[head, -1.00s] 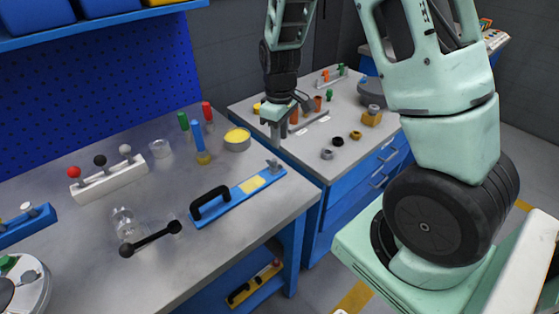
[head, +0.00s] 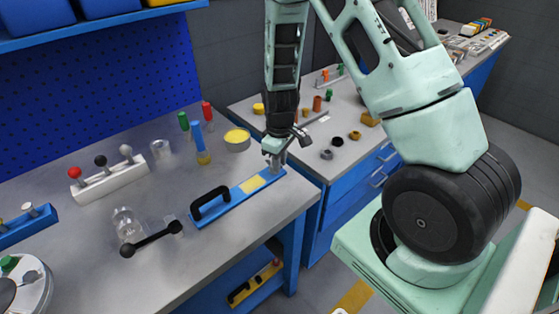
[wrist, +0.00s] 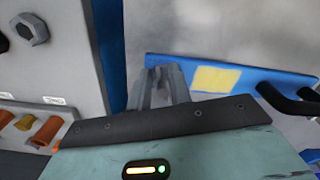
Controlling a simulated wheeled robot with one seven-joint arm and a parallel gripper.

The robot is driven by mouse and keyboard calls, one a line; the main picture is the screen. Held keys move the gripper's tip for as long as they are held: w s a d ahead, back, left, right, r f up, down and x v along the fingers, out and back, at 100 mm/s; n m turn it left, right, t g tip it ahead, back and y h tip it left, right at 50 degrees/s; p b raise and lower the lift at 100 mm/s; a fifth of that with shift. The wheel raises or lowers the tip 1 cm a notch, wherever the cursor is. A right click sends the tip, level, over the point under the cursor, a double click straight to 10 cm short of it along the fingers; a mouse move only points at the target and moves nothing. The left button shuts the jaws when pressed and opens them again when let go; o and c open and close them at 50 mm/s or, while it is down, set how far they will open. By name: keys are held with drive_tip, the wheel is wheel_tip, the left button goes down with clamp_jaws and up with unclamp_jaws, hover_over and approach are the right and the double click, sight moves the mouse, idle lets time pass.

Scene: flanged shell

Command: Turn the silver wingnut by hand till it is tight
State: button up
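A blue bar (head: 240,195) with a yellow label and a black handle lies on the grey bench near its right end. In the earlier head frame the silver wingnut stands at the bar's far right end; now my gripper (head: 275,163) is right over that spot, pointing down, and hides it. In the wrist view my gripper's grey fingers (wrist: 160,88) reach the end of the blue bar (wrist: 240,80). The wingnut cannot be made out between them, and I cannot tell whether the fingers grip it.
A black-knobbed lever (head: 152,240) and a clear glass cup (head: 127,223) are left of the bar. A yellow-topped tin (head: 237,139) and upright coloured handles (head: 201,143) stand behind. A second bench (head: 345,160) with small parts is to the right, across a gap.

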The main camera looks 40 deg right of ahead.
drive_tip(key=shift+a+m, duration=0.15)
drive_tip(key=shift+m, duration=0.45)
clamp_jaws()
drive_tip(key=m, duration=0.3)
drive_tip(key=shift+a+r+m+p, duration=0.1)
drive_tip(key=shift+a+m+p, duration=0.2)
drive_tip(key=shift+m, duration=0.1)
drive_tip(key=m, duration=0.4)
drive_tip(key=shift+a+p, duration=0.3)
drive_tip(key=shift+p, duration=0.1)
drive_tip(key=m, duration=0.3)
drive_tip(key=m+p, duration=0.1)
drive_tip(key=m, duration=0.1)
drive_tip(key=shift+w+a, duration=0.25)
drive_tip(key=m, duration=0.1)
drive_tip(key=m+p, duration=0.1)
drive_tip(key=m, duration=0.3)
drive_tip(key=shift+w+a+p, duration=0.2)
drive_tip(key=shift+w+p, duration=0.15)
drive_tip(key=o, duration=0.6)
unclamp_jaws()
drive_tip(key=shift+c, duration=0.2)
wheel_tip(320, 180, up, 17)
drive_tip(key=shift+r, duration=0.15)
